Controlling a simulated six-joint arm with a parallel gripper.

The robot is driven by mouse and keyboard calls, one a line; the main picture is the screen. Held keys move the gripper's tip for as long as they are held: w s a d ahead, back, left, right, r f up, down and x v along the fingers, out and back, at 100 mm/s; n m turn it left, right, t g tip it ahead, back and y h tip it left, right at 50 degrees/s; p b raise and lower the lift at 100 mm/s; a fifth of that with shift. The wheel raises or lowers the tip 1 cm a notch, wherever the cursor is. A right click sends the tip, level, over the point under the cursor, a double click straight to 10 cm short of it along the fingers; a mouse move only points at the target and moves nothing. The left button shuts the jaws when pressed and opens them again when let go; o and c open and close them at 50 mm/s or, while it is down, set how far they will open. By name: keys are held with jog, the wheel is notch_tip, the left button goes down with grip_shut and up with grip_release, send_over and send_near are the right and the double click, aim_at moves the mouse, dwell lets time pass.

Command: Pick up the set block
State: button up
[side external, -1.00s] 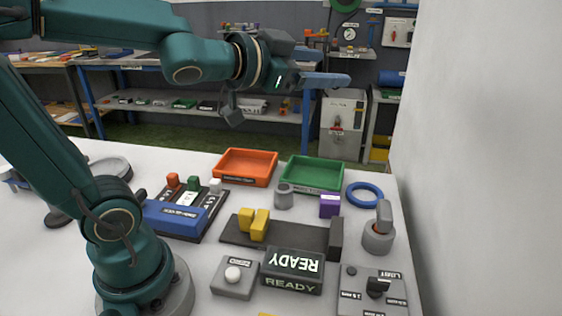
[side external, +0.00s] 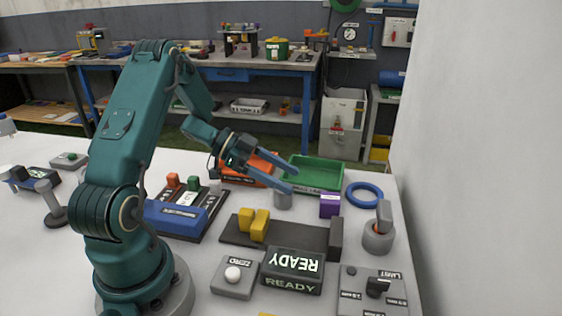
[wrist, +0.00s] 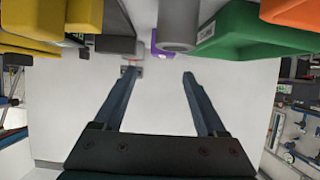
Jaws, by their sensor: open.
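A small purple block (side external: 330,206) with a white label stands on the table in front of the green tray. The label is too small to read, and I cannot tell which block is the set block. In the wrist view the purple block (wrist: 156,46) shows partly at the top, beside the grey cylinder (wrist: 180,28). My gripper (side external: 291,182) is open and empty, above the grey cylinder (side external: 283,201) and left of the purple block. In the wrist view the spread fingers of my gripper (wrist: 159,73) have only bare table between them.
A green tray (side external: 318,187) and an orange tray (side external: 232,180) stand behind. Yellow blocks (side external: 254,224) sit on a dark rail with an end stop (side external: 336,238). A blue ring (side external: 364,186) and grey knob fixture (side external: 379,236) are right. A white wall bounds the right side.

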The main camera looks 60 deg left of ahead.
aim_at(326, 197)
jog(key=x, duration=1.1)
jog(key=shift+w+f, duration=0.15)
jog(key=shift+w, duration=0.35)
grip_shut()
